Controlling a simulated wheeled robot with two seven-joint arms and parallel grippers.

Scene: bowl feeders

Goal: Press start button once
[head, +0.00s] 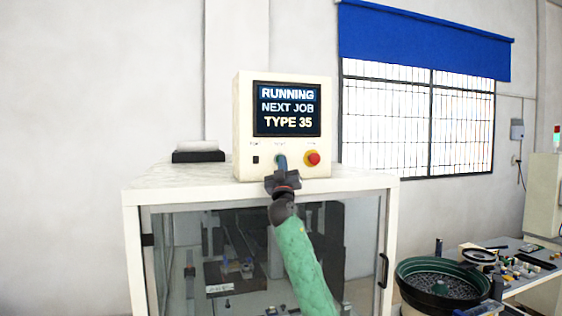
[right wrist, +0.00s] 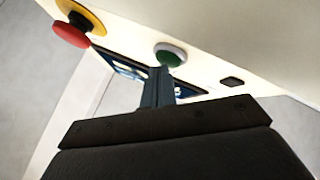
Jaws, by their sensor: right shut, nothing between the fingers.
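The control box (head: 243,125) stands on top of the white machine cabinet. Its screen (head: 287,108) reads "RUNNING, NEXT JOB TYPE 35". The green start button (right wrist: 170,54) shows in the right wrist view, with a pale ring around it. My left gripper is not in view.
A red emergency stop (head: 313,158) on a yellow base sits right of the button; it also shows in the wrist view (right wrist: 71,35). A small black switch (head: 256,160) is on the left. A green bowl feeder (head: 440,284) stands at lower right.

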